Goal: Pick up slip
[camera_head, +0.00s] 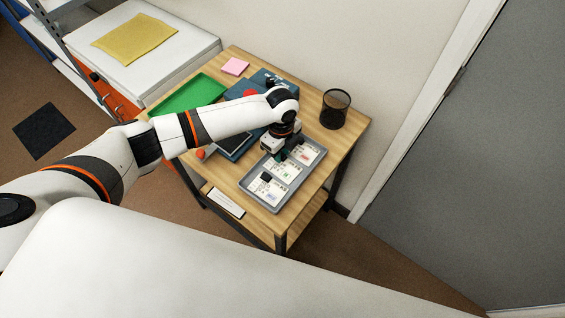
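A grey tray (252,192) lies near the right front of the wooden table. It holds several white printed slips, one at its back right (306,156), one in the middle (286,171) and one at the front (268,190). A small black object (266,176) shows at the front slip. My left gripper (281,155) points down over the tray's left side, close to the middle slip. Its fingertips are small and dark, so I cannot tell whether they are open or hold anything. My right gripper is out of view.
On the wooden table (349,128) are a green tray (188,93), a pink note pad (235,66), blue items partly behind my arm and a black mesh cup (334,109). A white card (223,203) lies at the front left edge.

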